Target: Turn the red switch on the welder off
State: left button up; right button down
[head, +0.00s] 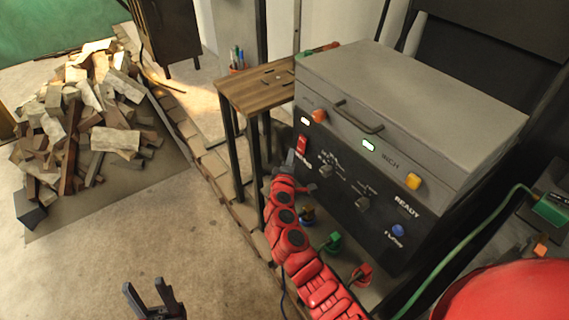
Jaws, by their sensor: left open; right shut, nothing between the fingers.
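The welder (400,130) is a grey box with a dark, sloping front panel. Its red switch (302,145) is on the left part of that panel, below a small lit white lamp. My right gripper (289,160) is at the end of the red arm, just below and left of the red switch. It looks shut with nothing in it; I cannot tell whether it touches the panel. My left gripper (152,292) is low in the view, over the floor, open and empty, well away from the welder.
The panel also has an orange knob (319,115), a yellow button (413,181), a blue button (398,230) and grey knobs. Coloured plugs sit below. A wooden table (252,92) stands behind left. A wood pile (85,120) lies far left. Open floor (150,215) lies between.

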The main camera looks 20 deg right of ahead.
aim_at(299, 152)
jog(key=shift+w+d+f, duration=0.1)
jog(key=shift+w+d, duration=0.05)
jog(key=shift+d, duration=0.4)
jog(key=shift+w+d+f, duration=0.1)
jog(key=shift+w+d, duration=0.05)
jog(key=shift+d, duration=0.35)
jog(key=b, duration=0.2)
jog(key=f+b, duration=0.1)
jog(key=b, duration=0.1)
jog(key=shift+w+d+f+n+t, duration=0.1)
jog(key=shift+d+f+n+t, duration=0.2)
jog(key=shift+n+t, duration=0.1)
jog(key=shift+r+p, duration=0.5)
jog(key=shift+r, duration=0.1)
jog(key=shift+a+f, duration=0.1)
